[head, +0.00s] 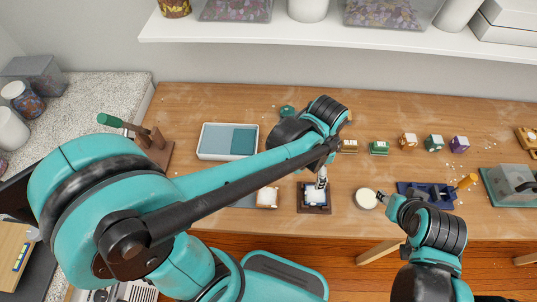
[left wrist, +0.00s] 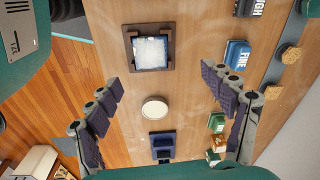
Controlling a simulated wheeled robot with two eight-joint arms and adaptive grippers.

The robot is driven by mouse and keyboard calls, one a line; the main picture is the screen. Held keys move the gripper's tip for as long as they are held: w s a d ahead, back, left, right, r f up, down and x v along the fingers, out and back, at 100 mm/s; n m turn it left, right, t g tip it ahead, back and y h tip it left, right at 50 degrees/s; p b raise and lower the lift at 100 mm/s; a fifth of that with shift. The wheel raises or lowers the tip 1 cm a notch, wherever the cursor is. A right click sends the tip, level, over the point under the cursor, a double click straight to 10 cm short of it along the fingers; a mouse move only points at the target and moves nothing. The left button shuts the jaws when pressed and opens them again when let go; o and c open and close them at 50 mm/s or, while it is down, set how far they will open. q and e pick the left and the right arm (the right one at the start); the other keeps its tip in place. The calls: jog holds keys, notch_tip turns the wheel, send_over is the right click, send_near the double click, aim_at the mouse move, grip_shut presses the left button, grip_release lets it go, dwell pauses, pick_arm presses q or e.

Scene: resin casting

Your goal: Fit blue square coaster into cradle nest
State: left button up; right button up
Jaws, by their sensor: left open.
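The blue square coaster (left wrist: 150,52), pale with a whitish, frosted face and blue edges, lies inside the dark brown frame of the cradle (left wrist: 129,62). It looks roughly square with the frame; I cannot tell whether it is fully seated. In the head view the cradle (head: 314,211) is on the bench near the front edge, with the coaster (head: 312,196) partly covered by my left gripper (head: 322,180). In the left wrist view my left gripper (left wrist: 159,72) has its fingers wide apart with nothing between them. My right gripper (head: 383,196) is near the pale round disc; its fingers are too small to read.
The pale round disc (head: 366,199) lies right of the cradle. Farther right is a dark blue fixture (head: 425,190) with an orange handle. Small blocks (head: 379,148) line the back, with a white tray (head: 203,140) at back left.

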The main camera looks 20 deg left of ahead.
pick_arm(q)
jog(key=s+a+r+n+t, duration=0.2)
jog(key=a+r+n+t, duration=0.1)
jog(key=a+n, duration=0.3)
jog(key=s+a+r+n+t, duration=0.3)
jog(key=a+n, duration=0.3)
jog(key=a, duration=0.3)
jog(key=shift+s+r, duration=0.25)
jog(key=shift+f+b, duration=0.8)
jog(key=shift+a, duration=0.15)
